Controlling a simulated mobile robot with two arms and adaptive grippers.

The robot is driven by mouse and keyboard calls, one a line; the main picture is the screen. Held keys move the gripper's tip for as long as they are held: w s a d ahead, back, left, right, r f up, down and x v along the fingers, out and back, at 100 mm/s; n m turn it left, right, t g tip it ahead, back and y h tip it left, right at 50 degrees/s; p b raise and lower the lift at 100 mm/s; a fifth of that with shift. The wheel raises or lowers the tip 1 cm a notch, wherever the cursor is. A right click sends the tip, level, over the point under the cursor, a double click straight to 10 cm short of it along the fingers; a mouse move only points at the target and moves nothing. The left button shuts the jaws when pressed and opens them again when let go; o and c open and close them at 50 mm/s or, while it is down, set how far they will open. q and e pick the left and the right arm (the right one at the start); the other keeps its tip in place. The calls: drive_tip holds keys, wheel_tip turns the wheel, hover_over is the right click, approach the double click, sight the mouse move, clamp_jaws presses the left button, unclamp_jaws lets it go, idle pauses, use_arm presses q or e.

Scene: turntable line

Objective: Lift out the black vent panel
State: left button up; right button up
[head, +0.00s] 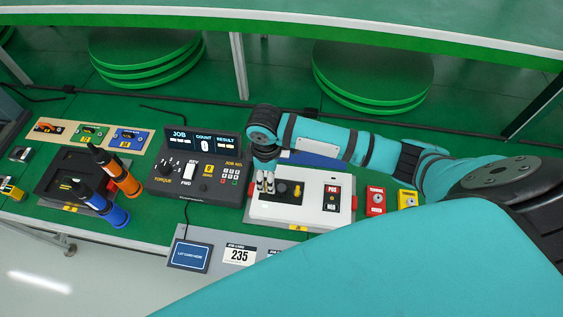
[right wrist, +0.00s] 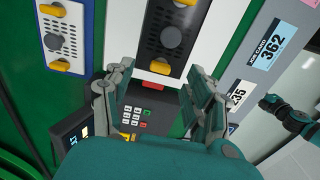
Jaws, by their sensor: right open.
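In the head view the panel (head: 289,187) is partly visible on the white box (head: 315,208), beside my right gripper (head: 265,183). My right gripper is open and empty, pointing down near the left end of the box. In the right wrist view its fingers (right wrist: 160,105) are spread, with the panel ahead of them and a keypad between them. My left gripper is not in view.
A black console (head: 196,165) with a keypad stands left of the white box. A white vent panel (right wrist: 62,38) in a blue frame lies behind it. Orange (head: 123,177) and blue (head: 105,208) tools stand at the left. Red (head: 375,200) and yellow (head: 407,199) boxes stand at the right.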

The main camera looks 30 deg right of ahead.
sight(282, 189)
drive_tip(key=shift+f, duration=0.4)
drive_tip(key=f, duration=0.3)
drive_tip(key=f+p, duration=0.1)
drive_tip(key=shift+a+f, duration=0.15)
drive_tip(key=shift+a, duration=0.1)
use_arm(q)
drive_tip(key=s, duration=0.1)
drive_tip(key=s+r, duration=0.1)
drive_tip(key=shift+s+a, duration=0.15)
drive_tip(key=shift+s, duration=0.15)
use_arm(e)
drive_tip(key=shift+c, duration=0.2)
drive_tip(key=c, duration=0.7)
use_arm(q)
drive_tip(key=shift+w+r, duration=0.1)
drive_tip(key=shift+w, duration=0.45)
use_arm(e)
clamp_jaws()
